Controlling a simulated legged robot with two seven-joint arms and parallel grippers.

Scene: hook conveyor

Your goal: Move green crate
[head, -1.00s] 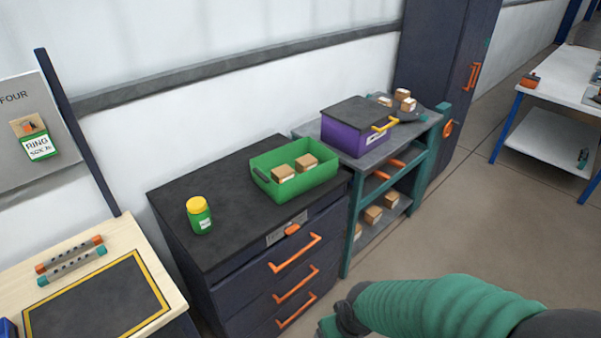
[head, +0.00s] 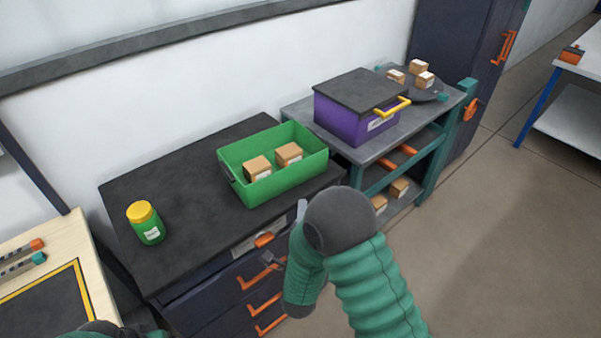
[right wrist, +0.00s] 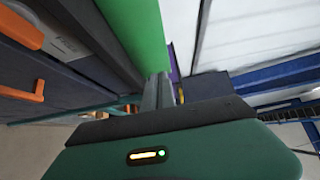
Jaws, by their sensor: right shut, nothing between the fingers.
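The green crate (head: 272,190) stands upright on the dark top of the drawer cabinet, with two small cardboard boxes (head: 257,168) inside. Its green wall fills the upper middle of the right wrist view (right wrist: 135,28). My right gripper (head: 302,209) is at the cabinet's front edge, just below and right of the crate. Its fingers are shut and empty, close to the crate wall in the right wrist view (right wrist: 158,92); I cannot tell whether they touch it. Only a bit of my left arm shows at the bottom left; its gripper is out of view.
A yellow-lidded green jar (head: 146,224) stands on the cabinet top (head: 185,185) left of the crate. A purple lidded box (head: 340,122) sits on the grey shelf unit to the right. Cabinet top between jar and crate is clear.

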